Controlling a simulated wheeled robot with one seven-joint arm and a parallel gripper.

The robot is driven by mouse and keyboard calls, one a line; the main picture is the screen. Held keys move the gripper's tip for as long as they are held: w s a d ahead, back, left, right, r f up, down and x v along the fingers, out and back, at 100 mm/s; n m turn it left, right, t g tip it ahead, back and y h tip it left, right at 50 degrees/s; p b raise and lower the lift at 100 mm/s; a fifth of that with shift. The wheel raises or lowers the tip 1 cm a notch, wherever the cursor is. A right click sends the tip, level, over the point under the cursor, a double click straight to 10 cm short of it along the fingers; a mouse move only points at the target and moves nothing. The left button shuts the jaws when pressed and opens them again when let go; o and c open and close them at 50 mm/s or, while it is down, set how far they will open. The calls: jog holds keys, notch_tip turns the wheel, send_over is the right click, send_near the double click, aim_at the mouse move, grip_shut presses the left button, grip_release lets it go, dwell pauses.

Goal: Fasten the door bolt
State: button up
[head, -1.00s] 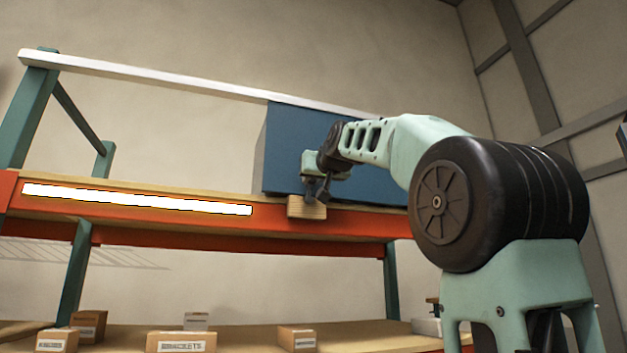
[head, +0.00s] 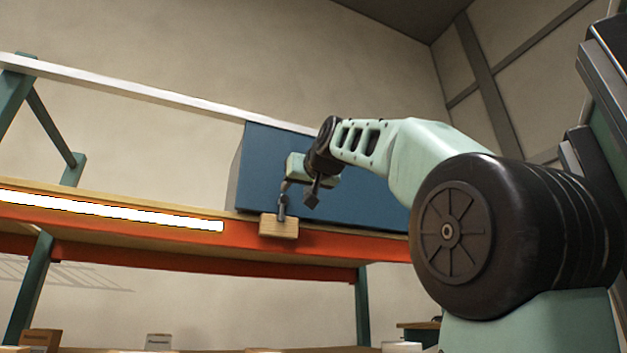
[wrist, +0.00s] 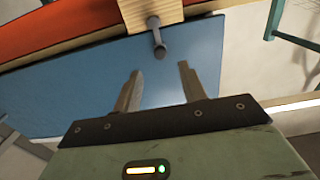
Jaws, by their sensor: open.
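A blue door panel (head: 365,195) stands on the shelf in the head view and fills much of the wrist view (wrist: 60,85). A pale wooden block (head: 279,227) sits at its lower edge on the orange beam; it is at the top of the wrist view (wrist: 150,12). A grey metal bolt with a rounded head (wrist: 158,38) sticks out of the block towards the panel. My gripper (wrist: 160,72) is open and empty. Its two fingers point at the bolt, with a gap before its head. In the head view my gripper (head: 298,190) is just above the block.
A glowing white strip (head: 110,208) runs along the orange shelf beam (head: 345,241) left of the block. A white rail (head: 150,92) crosses above. Small boxes (head: 40,338) stand on the lower shelf. The space left of the blue panel is clear.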

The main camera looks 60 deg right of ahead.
jog(key=b+v, duration=0.5)
jog(key=v, duration=0.4)
jog(key=shift+s, duration=0.25)
